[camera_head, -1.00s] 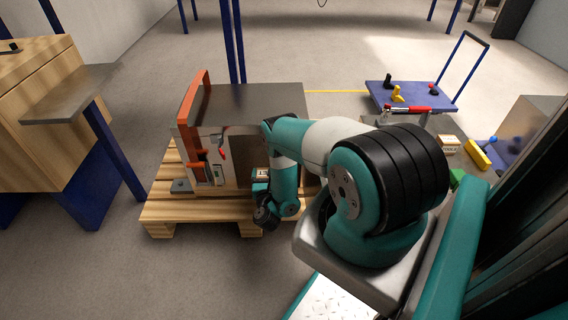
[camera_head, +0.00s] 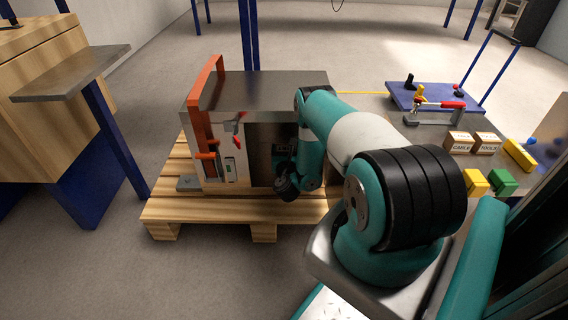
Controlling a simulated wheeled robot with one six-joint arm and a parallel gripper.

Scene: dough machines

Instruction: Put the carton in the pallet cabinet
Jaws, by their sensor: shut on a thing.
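The pallet cabinet (camera_head: 265,92) is a grey metal box standing on a wooden pallet (camera_head: 205,212). Its front faces me and has a dark open compartment (camera_head: 258,158) on the right. My gripper (camera_head: 283,152) is at this opening, at its right part. The carton (camera_head: 283,148) is a small, dim, shaded patch at the jaws, mostly hidden by my wrist and the shadow. The jaws are shut on it. I cannot tell how deep inside the carton is or whether it touches the compartment floor.
An orange upright (camera_head: 206,85) edges the cabinet's left side, with a panel of small devices (camera_head: 232,168) on the front. A wooden cabinet stands at far left.

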